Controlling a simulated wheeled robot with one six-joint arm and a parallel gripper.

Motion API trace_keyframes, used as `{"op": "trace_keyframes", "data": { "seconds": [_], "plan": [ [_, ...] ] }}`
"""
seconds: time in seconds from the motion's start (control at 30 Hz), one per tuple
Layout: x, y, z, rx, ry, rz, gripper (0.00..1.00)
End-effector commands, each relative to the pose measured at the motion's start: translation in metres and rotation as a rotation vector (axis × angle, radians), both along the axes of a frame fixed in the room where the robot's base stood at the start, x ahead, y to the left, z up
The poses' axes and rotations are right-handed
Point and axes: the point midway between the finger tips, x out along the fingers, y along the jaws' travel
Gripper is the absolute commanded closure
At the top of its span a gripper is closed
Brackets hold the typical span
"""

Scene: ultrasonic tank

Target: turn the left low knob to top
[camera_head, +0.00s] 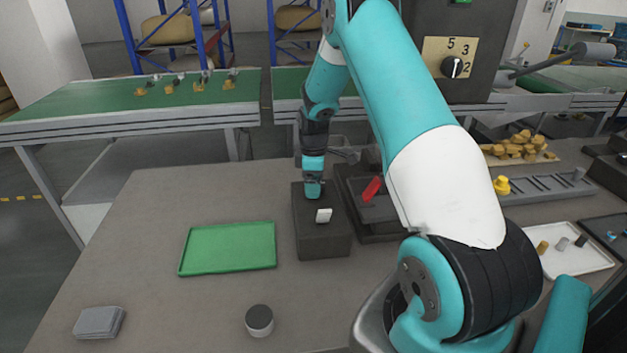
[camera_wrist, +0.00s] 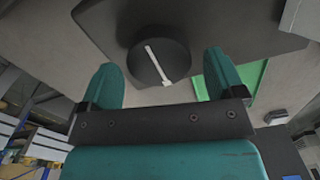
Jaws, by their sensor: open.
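A round black knob (camera_wrist: 158,62) with a white pointer line shows in the wrist view, on a dark box (camera_wrist: 225,22). The line runs slantwise, from upper left to lower right in that view. My gripper (camera_wrist: 160,62) is open, one teal finger on each side of the knob in the picture; I cannot tell whether either touches it. In the head view my gripper (camera_head: 313,190) points down at the far part of the dark box (camera_head: 322,246) and hides the knob there. A white switch (camera_head: 323,215) is on the near part of that box.
A green tray (camera_head: 228,247) lies left of the box. A dark unit with a red lever (camera_head: 371,189) stands close on its right. A grey cylinder (camera_head: 259,320) and a grey block (camera_head: 99,322) are near the front. A panel dial (camera_head: 452,67) is higher up at the back right.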

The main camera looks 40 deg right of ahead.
Motion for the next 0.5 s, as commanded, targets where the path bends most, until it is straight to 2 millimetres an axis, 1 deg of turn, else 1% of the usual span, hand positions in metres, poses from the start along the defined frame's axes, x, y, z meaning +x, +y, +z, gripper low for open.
{"op": "trace_keyframes", "data": {
  "seconds": [0.1,0.37,0.4,0.47,0.5],
  "plan": [
    [0.0,-0.0001,-0.0054,-0.001,-0.001,0.0,0.12],
    [0.0001,-0.0002,-0.0062,-0.001,-0.001,0.0,0.12],
    [0.0001,-0.0002,-0.0061,-0.001,-0.001,0.0,0.21],
    [0.0001,-0.0002,-0.0061,-0.001,-0.001,0.0,0.35],
    [0.0,-0.0003,-0.006,-0.001,-0.001,0.0,0.44]
  ]
}}
